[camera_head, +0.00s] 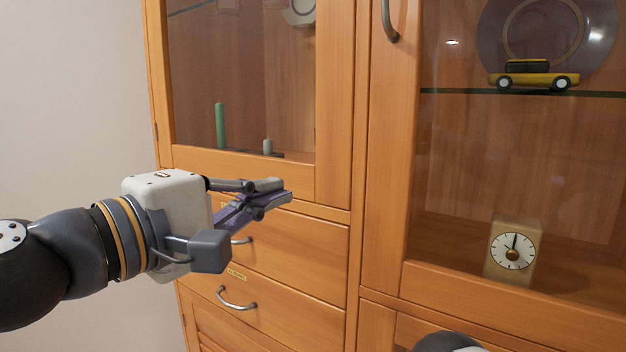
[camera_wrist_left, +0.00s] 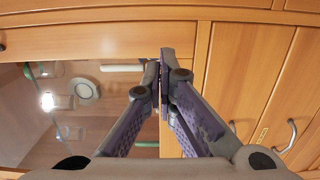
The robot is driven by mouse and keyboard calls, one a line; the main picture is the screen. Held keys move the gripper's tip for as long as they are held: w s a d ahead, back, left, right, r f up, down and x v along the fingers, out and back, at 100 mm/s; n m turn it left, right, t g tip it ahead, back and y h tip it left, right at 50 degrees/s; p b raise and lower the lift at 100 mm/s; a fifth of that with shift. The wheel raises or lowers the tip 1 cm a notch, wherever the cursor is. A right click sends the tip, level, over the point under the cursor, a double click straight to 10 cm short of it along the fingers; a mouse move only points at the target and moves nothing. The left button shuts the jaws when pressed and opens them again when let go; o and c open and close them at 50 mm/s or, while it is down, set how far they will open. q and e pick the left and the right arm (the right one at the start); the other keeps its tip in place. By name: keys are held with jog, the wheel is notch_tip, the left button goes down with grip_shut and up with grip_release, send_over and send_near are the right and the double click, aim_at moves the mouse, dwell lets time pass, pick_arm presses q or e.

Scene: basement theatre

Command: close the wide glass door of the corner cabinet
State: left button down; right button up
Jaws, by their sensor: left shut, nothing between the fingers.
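The wooden corner cabinet has two glazed fronts in the head view. The right glass door (camera_head: 387,170) looks the wider one and carries a curved metal handle (camera_head: 388,20) on its left stile. I cannot tell whether it stands slightly open. The left glass front (camera_head: 240,80) has a broad stile on its right. My left gripper (camera_head: 275,192) is shut and empty, in front of the lower edge of the left glass front, left of the right door. In the left wrist view its fingertips (camera_wrist_left: 164,60) meet before the cabinet's wood; contact is unclear.
Drawers with curved handles (camera_head: 238,302) lie below the left glass front. Behind the right glass are a yellow toy car (camera_head: 534,76) and a clock (camera_head: 513,250). A green candle (camera_head: 219,126) stands behind the left glass. A bare wall (camera_head: 70,90) is at left.

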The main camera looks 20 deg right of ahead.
pick_arm(q)
send_near(332, 164)
jog(key=x, duration=0.4)
jog(key=shift+s+d+f, duration=0.1)
jog(key=shift+f, duration=0.3)
jog(key=w+d, duration=0.1)
jog(key=d, duration=0.2)
jog(key=shift+w+n+t+y+p, duration=0.3)
jog(key=shift+w+n+p, duration=0.05)
jog(key=shift+w+n, duration=0.05)
jog(key=shift+r, duration=0.2)
jog(key=shift+w+a+r+t, duration=0.1)
jog(key=shift+r+t, duration=0.05)
jog(key=shift+t, duration=0.15)
